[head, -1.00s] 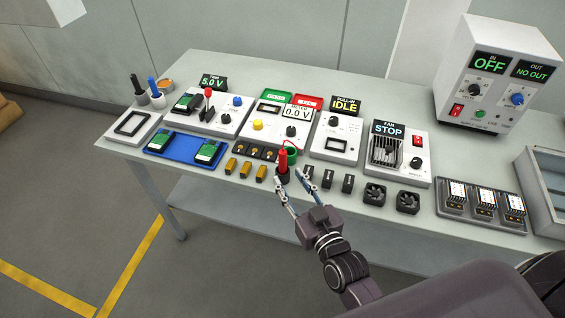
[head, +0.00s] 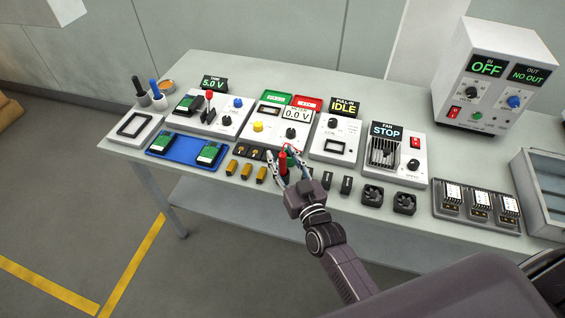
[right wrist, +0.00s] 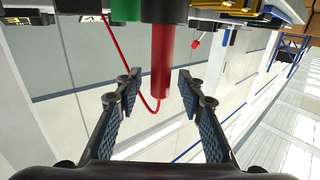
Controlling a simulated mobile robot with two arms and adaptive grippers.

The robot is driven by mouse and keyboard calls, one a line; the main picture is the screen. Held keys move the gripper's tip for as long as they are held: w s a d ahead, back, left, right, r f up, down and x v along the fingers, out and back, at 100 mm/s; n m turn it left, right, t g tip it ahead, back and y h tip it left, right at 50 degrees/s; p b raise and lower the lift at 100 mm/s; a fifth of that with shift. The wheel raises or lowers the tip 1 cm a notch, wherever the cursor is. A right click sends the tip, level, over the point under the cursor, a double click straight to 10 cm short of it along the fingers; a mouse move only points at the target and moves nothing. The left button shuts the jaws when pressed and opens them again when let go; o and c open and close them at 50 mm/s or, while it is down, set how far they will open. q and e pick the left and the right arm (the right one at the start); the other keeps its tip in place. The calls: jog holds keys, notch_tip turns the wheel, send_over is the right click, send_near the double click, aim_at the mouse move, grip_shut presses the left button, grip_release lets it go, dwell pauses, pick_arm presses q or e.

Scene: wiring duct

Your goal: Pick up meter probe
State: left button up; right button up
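The meter probe (head: 283,163) is a red stick standing upright in a dark holder on the bench, in front of the meter (head: 281,126). In the right wrist view the red probe (right wrist: 162,65) shows large, with a thin red cable curving to its lower end. My right gripper (head: 287,160) is at the probe, and its fingers look spread on either side of it. In the right wrist view the right gripper (right wrist: 157,90) is open, with the probe between and just beyond its fingertips and a gap on each side. My left gripper is not in view.
Small black blocks (head: 346,184) and fans (head: 372,195) lie to the right, brass-coloured parts (head: 247,171) to the left. The fan unit (head: 398,152) stands behind. The bench's front strip is narrow.

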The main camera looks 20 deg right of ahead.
grip_shut()
jog(key=shift+r, duration=0.1)
dwell(0.4)
notch_tip(320, 180, up, 20)
jog(key=shift+b, duration=0.35)
dwell(0.3)
notch_tip(320, 180, up, 6)
jog(key=p, duration=0.7)
